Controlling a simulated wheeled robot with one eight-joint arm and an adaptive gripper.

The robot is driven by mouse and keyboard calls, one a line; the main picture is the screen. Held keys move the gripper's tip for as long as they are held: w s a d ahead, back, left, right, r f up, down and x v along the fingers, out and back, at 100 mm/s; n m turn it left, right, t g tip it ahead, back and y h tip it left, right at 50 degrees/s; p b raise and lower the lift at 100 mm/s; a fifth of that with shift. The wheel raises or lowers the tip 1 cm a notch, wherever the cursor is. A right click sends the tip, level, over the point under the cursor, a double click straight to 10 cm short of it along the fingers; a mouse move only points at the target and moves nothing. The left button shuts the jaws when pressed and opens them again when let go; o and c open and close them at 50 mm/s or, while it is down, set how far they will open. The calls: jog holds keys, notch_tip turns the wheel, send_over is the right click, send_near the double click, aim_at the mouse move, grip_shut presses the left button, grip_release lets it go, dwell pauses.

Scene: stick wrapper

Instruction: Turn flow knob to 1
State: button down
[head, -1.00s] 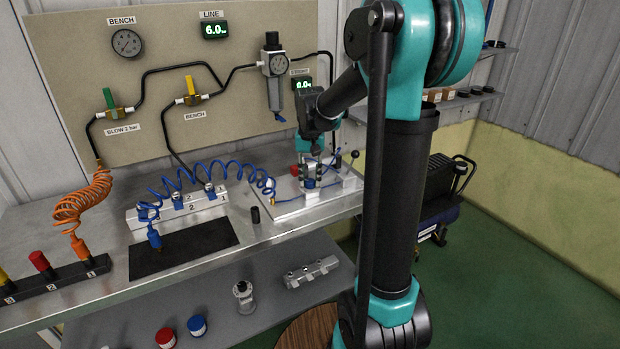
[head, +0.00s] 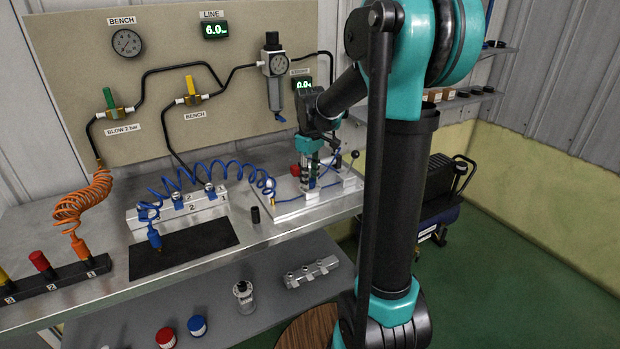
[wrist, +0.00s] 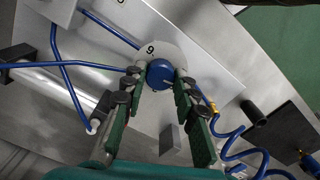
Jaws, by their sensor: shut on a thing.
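The flow knob (wrist: 160,73) is a round blue knob with a white pointer line, on a pale round dial in the wrist view. A digit that looks like 9 shows on the dial beside it; the other dial marks are hidden or too small to read. My gripper (wrist: 160,80) is shut on the knob, one finger on each side. In the head view my gripper (head: 311,172) points down over the metal plate (head: 285,205) at the bench's right end, and its fingers mostly hide the knob.
A red button (head: 295,170) and a black-knobbed lever (head: 354,155) stand close to my gripper. A coiled blue hose (head: 215,170) runs to the plate's left side. A small black cylinder (head: 255,215) stands at the plate's left edge.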

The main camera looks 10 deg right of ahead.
jog(key=shift+n, duration=1.6)
jog(key=c, duration=1.2)
grip_release()
notch_tip(320, 180, up, 12)
jog(key=shift+r, duration=0.1)
